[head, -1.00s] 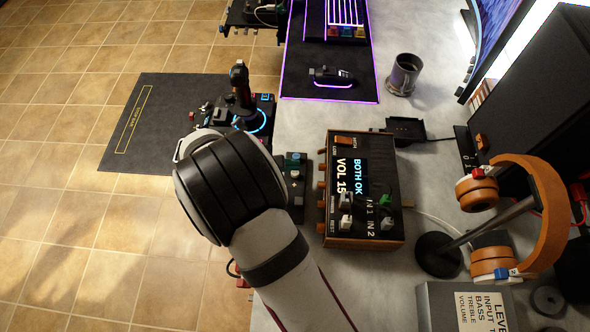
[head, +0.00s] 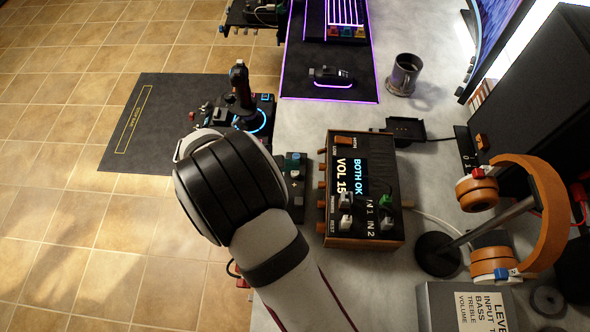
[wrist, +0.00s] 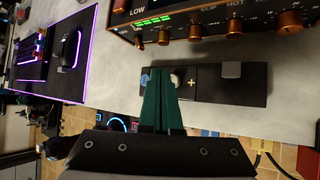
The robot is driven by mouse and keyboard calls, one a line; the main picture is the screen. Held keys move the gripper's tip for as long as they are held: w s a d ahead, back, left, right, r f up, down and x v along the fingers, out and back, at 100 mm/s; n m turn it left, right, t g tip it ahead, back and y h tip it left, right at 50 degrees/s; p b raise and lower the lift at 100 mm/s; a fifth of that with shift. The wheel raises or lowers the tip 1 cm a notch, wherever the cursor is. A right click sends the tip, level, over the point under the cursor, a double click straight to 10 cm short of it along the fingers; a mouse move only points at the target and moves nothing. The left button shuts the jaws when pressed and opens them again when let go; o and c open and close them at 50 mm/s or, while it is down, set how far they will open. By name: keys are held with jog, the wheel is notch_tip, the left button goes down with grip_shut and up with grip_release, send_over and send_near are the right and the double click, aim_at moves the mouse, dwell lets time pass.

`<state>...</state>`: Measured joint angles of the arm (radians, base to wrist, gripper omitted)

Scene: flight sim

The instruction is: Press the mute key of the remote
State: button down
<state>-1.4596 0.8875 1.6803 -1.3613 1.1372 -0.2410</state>
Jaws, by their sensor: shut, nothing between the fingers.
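The remote (wrist: 252,82) is a long black bar on the grey desk, crossing the middle of the wrist view. It carries a blue key (wrist: 145,78), a pale round key (wrist: 177,80), a plus mark and a raised grey key (wrist: 231,70). I cannot read which one is mute. My gripper (wrist: 161,73) is shut and empty, its green fingers over the remote's left part, between the blue and pale round keys. They hide what lies beneath; contact cannot be told. In the head view the remote (head: 297,201) is partly hidden behind my arm.
A mixer-like box (head: 350,241) with knobs and a "VOL 15" display stands close beside the remote; its knobs (wrist: 290,22) show in the wrist view. A headphone stand (head: 437,254) and a metal cup (head: 403,75) stand farther right. A joystick (head: 241,88) is beyond my arm.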

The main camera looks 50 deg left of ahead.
jog(key=shift+f, duration=0.1)
dwell(0.6)
jog(key=shift+f, duration=0.3)
jog(key=shift+f, duration=0.4)
dwell(0.5)
jog(key=shift+r, duration=0.85)
notch_tip(320, 180, up, 5)
dwell(0.5)
